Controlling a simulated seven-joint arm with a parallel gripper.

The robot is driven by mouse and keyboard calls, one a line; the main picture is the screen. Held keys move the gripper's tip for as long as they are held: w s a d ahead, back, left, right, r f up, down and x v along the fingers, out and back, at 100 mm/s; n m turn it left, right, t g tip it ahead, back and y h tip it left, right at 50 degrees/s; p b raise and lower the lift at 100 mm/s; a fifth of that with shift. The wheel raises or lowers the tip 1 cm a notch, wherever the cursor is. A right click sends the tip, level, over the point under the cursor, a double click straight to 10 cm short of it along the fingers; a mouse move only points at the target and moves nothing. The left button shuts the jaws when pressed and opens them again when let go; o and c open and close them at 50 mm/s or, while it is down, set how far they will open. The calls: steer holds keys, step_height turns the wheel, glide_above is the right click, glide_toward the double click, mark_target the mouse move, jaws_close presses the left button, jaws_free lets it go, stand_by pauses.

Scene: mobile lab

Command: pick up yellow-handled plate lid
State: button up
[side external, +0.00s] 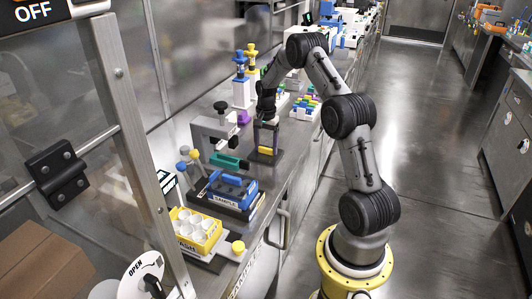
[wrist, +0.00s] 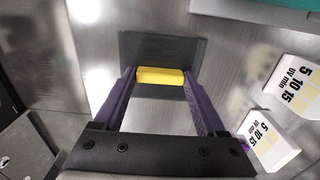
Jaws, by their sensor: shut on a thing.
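The plate lid is a dark, flat square plate (wrist: 160,48) with a yellow bar handle (wrist: 160,76). In the side external view the yellow handle (side external: 266,151) shows at the bottom of my gripper (side external: 266,148), with the dark plate around it at the counter. In the wrist view my gripper (wrist: 160,77) has its purple fingers at the two ends of the yellow handle, shut on it. I cannot tell whether the lid touches the counter. Part of the plate is hidden behind the handle.
A grey stand with a teal part (side external: 228,161) is close on the left. A blue-topped sample tray (side external: 232,188) and a yellow rack of white cups (side external: 196,229) are nearer the camera. White UV timer boxes (wrist: 276,140) stand right of my gripper in the wrist view. A rack of coloured tubes (side external: 306,108) lies behind.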

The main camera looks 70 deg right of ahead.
steer(key=shift+r, duration=0.1)
steer(key=shift+r, duration=0.55)
steer(key=s+a+r, duration=1)
steer(key=r, duration=0.2)
steer(key=w+a, duration=0.3)
steer(key=a, duration=0.2)
steer(key=w+a, duration=0.4)
steer(key=a, duration=0.1)
steer(key=w+a, duration=0.3)
steer(key=a, duration=0.2)
steer(key=shift+w+a+r, duration=0.15)
steer(key=shift+a+r, duration=0.15)
steer(key=shift+r, duration=0.1)
steer(key=w+a+r, duration=0.1)
steer(key=a, duration=1.5)
steer(key=shift+w+a, duration=0.35)
steer(key=shift+f, duration=2.9)
